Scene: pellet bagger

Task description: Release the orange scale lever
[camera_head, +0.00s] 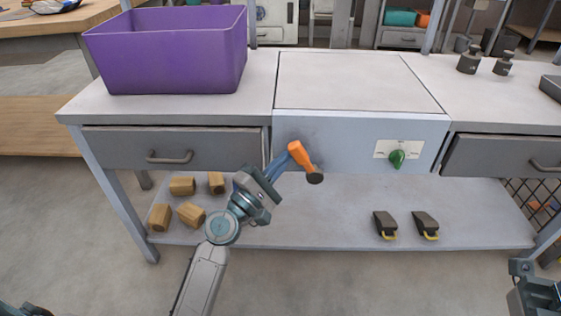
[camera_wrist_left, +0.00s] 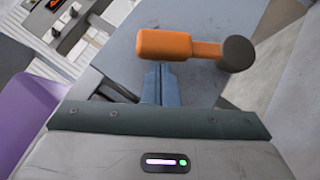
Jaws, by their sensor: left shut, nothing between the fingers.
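The orange scale lever (camera_head: 302,156) is on the front of the pale scale housing (camera_head: 340,130), tilted up and to the left from its dark round hub (camera_head: 315,178). In the left wrist view the orange handle (camera_wrist_left: 165,44) lies across, with the dark hub at its right. My left gripper (camera_head: 284,161) is shut and empty, its fingertips close against the handle's left side. In the left wrist view the shut fingers (camera_wrist_left: 163,70) end at the handle's lower edge; I cannot tell whether they touch. Part of my right arm's end (camera_head: 535,290) shows at the lower right, its fingers unclear.
A green knob (camera_head: 397,158) sits on the housing's right. Grey drawers (camera_head: 215,148) flank the housing. A purple bin (camera_head: 165,60) and dark weights (camera_head: 469,60) stand on top. The lower shelf (camera_head: 300,220) holds wooden blocks (camera_head: 182,186) and two dark clips (camera_head: 385,224).

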